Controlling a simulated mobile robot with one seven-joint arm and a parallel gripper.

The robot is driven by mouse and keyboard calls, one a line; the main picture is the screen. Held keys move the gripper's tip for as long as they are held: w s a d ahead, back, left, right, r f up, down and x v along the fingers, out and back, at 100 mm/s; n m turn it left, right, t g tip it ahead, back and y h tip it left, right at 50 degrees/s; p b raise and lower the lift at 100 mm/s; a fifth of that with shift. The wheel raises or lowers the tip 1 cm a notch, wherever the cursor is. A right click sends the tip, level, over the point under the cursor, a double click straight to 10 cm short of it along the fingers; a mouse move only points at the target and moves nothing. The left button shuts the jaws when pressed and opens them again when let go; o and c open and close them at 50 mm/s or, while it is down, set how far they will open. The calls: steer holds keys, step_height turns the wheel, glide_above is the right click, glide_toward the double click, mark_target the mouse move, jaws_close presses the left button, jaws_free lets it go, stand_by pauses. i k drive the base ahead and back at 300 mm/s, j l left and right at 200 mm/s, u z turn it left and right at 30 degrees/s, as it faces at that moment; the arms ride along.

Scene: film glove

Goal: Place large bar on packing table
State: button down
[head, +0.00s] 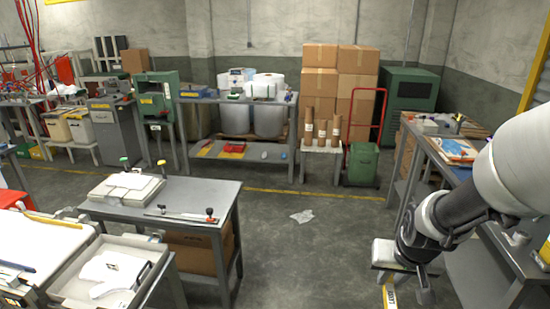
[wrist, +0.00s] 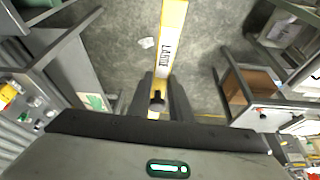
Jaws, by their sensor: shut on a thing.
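My gripper (wrist: 160,95) is shut on the large bar (wrist: 172,18), a yellow bar with a white label reading "LARGE". In the wrist view the bar runs from between the fingers to the top edge. In the head view the bar's yellow end (head: 390,295) shows low at the right, above the floor; my arm hides much of the grip. No table is clearly marked as the packing table. A grey table (head: 200,190) stands left of centre with a white stack on it. Another long table (head: 440,160) at the right carries papers and packets.
A tray with white gloves (head: 110,270) stands at the lower left. A white scrap (head: 301,216) lies on the open floor. A green bin (head: 363,163) and cartons (head: 335,75) stand behind.

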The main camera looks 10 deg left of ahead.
mark_target(209, 196)
steer(key=i+u, duration=0.2)
steer(key=i, duration=1.15)
steer(key=i+l+u, duration=0.15)
steer(key=i+u, duration=0.25)
steer(key=i+l+u, duration=0.3)
steer(key=i+u, duration=0.15)
steer(key=i, duration=0.15)
steer(key=i+l+u, duration=0.1)
steer(key=u, duration=0.3)
steer(key=i+l+u, duration=0.45)
steer(key=u, duration=0.3)
steer(key=i+l+u, duration=0.4)
steer(key=l+u, duration=0.25)
steer(key=i+l+u, duration=0.15)
steer(key=l+u, duration=0.15)
